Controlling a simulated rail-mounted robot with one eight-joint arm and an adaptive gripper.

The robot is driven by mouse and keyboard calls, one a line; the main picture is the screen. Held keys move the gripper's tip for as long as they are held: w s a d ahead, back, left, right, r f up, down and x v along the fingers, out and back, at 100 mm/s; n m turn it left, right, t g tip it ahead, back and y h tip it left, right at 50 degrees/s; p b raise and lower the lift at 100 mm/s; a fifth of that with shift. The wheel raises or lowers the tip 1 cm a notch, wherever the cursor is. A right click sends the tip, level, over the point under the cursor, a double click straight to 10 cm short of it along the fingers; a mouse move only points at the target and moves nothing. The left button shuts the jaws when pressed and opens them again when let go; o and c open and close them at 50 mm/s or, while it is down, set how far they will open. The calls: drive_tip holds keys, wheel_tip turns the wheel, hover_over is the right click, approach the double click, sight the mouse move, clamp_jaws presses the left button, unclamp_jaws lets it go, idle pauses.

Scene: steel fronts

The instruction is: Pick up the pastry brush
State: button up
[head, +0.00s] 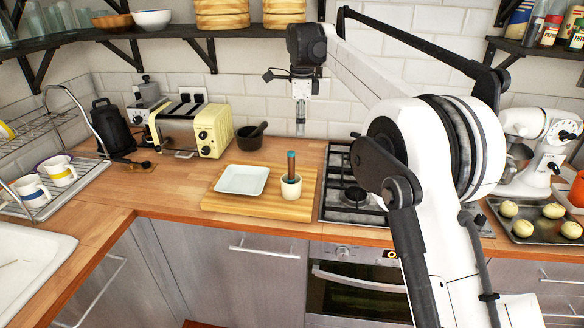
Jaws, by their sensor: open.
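An upright teal-and-brown handle, which looks like the pastry brush (291,166), stands in a small cream pot (291,188). Its lower end is hidden inside the pot. The pot stands on the right part of a wooden board (238,207), beside a square pale plate (242,180). My gripper (300,130) points down in front of the tiled wall, above the handle in the picture and apart from it. It is open and empty, though its fingers look small and thin here.
A gas hob (350,193) lies right of the board. A dark mortar (249,138) and a cream toaster (205,130) stand behind and left. A dish rack (45,175) is at far left. Shelves (165,31) run above. My arm hides part of the right side.

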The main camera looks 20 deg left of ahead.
sight(291, 166)
drive_tip(key=a, duration=0.1)
drive_tip(key=a+f, duration=0.1)
drive_tip(key=shift+a+m, duration=0.3)
drive_tip(key=shift+a+f, duration=0.25)
drive_tip(key=shift+f, duration=0.05)
drive_tip(key=shift+f+p, duration=0.3)
drive_tip(key=shift+f, duration=0.05)
wheel_tip(291, 166, down, 13)
drive_tip(key=shift+d+f+p, duration=0.1)
drive_tip(key=shift+p, duration=0.7)
clamp_jaws()
